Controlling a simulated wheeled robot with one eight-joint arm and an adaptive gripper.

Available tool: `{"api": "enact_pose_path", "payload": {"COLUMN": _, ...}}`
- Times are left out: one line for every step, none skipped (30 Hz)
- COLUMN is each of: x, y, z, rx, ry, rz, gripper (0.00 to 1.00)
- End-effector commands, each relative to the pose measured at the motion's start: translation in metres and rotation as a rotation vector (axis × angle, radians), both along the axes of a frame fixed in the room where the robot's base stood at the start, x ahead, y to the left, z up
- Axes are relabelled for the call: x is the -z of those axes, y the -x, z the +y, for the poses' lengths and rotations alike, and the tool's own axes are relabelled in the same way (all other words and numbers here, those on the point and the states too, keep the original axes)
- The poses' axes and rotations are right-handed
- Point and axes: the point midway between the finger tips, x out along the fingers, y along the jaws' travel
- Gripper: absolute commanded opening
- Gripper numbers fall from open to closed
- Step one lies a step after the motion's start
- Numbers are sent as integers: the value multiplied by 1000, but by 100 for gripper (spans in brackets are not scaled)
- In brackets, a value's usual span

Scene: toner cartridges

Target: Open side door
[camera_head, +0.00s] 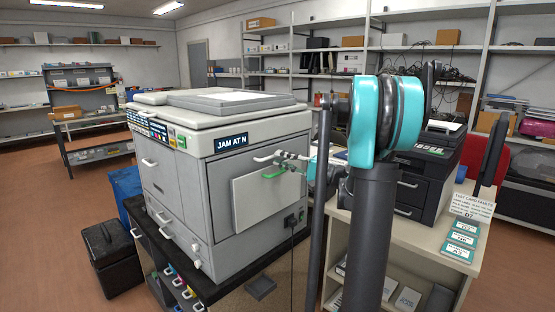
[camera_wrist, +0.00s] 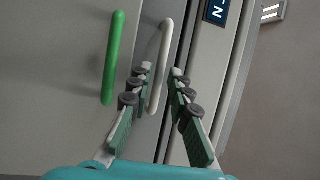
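The large grey copier (camera_head: 215,150) stands on a dark stand, its side face toward me, with a raised side panel (camera_head: 255,205) that looks closed. A white bar handle (camera_head: 264,158) and a green bar handle (camera_head: 273,176) stick out near the panel's upper right. My gripper (camera_head: 288,158) is at these handles, partly hidden by my arm. In the wrist view, my gripper (camera_wrist: 162,70) is open, its two fingers on either side of the white handle (camera_wrist: 162,60). Visible gaps remain; contact is unclear. The green handle (camera_wrist: 114,58) is outside the fingers, to the left.
A "JAM AT N" label (camera_head: 234,142) is on the copier's side. A black cable (camera_head: 292,245) hangs from its lower right. A table (camera_head: 400,245) with a dark printer (camera_head: 420,180) stands to the right. A black bin (camera_head: 112,255) is on the floor at left.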

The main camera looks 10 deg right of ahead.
Motion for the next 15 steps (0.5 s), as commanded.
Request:
{"api": "enact_pose_path", "payload": {"x": -1, "y": -3, "z": 6, "rx": -3, "ry": 0, "rz": 0, "gripper": 19}}
{"api": "enact_pose_path", "payload": {"x": -2, "y": -4, "z": 8, "rx": -3, "ry": 0, "rz": 0, "gripper": 19}}
{"api": "enact_pose_path", "payload": {"x": -2, "y": -6, "z": 11, "rx": -1, "ry": 0, "rz": 0, "gripper": 19}}
{"api": "enact_pose_path", "payload": {"x": -3, "y": -7, "z": 12, "rx": -1, "ry": 0, "rz": 0, "gripper": 19}}
{"api": "enact_pose_path", "payload": {"x": -3, "y": -8, "z": 13, "rx": -1, "ry": 0, "rz": 0, "gripper": 19}}
{"api": "enact_pose_path", "payload": {"x": -3, "y": -9, "z": 15, "rx": -1, "ry": 0, "rz": 0, "gripper": 19}}
{"api": "enact_pose_path", "payload": {"x": -3, "y": -9, "z": 16, "rx": -1, "ry": 0, "rz": 0, "gripper": 19}}
{"api": "enact_pose_path", "payload": {"x": -3, "y": -9, "z": 16, "rx": -1, "ry": 0, "rz": 0, "gripper": 19}}
{"api": "enact_pose_path", "payload": {"x": -3, "y": -10, "z": 17, "rx": -1, "ry": 0, "rz": 0, "gripper": 19}}
{"api": "enact_pose_path", "payload": {"x": -3, "y": -10, "z": 17, "rx": -1, "ry": 1, "rz": -1, "gripper": 19}}
{"api": "enact_pose_path", "payload": {"x": -3, "y": -10, "z": 17, "rx": -1, "ry": 1, "rz": -1, "gripper": 19}}
{"api": "enact_pose_path", "payload": {"x": -3, "y": -10, "z": 17, "rx": -1, "ry": 1, "rz": -1, "gripper": 19}}
{"api": "enact_pose_path", "payload": {"x": -3, "y": -10, "z": 16, "rx": -1, "ry": 1, "rz": -1, "gripper": 19}}
{"api": "enact_pose_path", "payload": {"x": -3, "y": -10, "z": 16, "rx": -1, "ry": 0, "rz": 0, "gripper": 19}}
{"api": "enact_pose_path", "payload": {"x": -3, "y": -10, "z": 16, "rx": -1, "ry": 0, "rz": 0, "gripper": 19}}
